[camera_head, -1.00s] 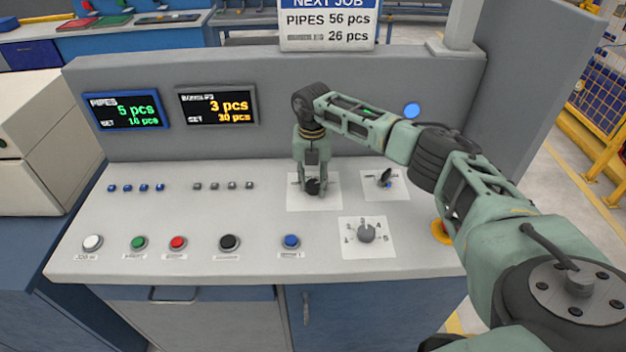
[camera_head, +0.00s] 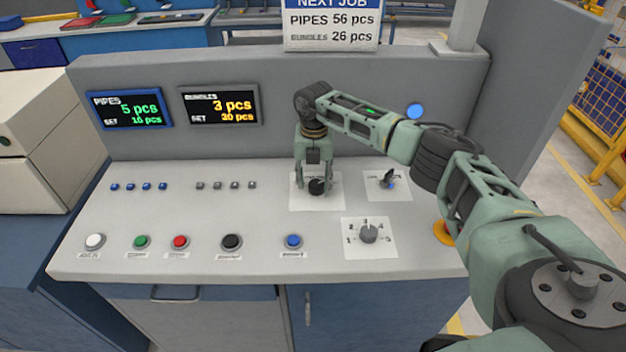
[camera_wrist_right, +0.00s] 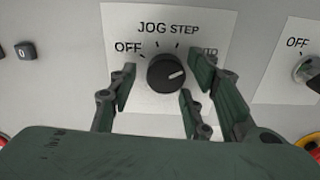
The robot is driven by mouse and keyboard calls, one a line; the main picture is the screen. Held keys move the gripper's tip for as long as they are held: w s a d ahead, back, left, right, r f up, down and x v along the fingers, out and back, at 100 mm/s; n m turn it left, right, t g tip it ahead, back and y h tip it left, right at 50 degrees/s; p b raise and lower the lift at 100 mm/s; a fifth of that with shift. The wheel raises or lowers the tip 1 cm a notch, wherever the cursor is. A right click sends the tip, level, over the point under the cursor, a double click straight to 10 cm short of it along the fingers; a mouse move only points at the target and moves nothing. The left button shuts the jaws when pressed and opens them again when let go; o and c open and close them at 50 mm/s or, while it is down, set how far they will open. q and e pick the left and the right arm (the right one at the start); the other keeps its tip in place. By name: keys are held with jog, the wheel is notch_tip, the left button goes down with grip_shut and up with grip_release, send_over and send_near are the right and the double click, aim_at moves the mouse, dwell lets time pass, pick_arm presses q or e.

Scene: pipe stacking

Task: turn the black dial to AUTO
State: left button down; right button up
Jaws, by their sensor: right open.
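The black dial (camera_head: 317,187) sits on a white label plate on the console; it also shows in the right wrist view (camera_wrist_right: 166,73). Its white pointer mark points right and slightly up, toward a partly hidden label ending in "TO". OFF, JOG and STEP are readable on the plate. My right gripper (camera_head: 317,178) is over the dial, pointing down. In the wrist view its fingers (camera_wrist_right: 163,86) are open, one on the left and two on the right, with gaps to the dial. A right finger covers part of the last label. My left gripper is not in view.
A second selector (camera_head: 388,180) is right of the dial, and a grey numbered knob (camera_head: 368,233) is in front of it. Several push buttons, including a blue one (camera_head: 293,242), line the front. The upright panel with displays (camera_head: 218,105) stands behind.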

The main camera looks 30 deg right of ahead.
aim_at(313, 183)
notch_tip(313, 183, up, 12)
jog(key=shift+a, duration=0.15)
jog(key=shift+f, duration=0.1)
dwell(0.6)
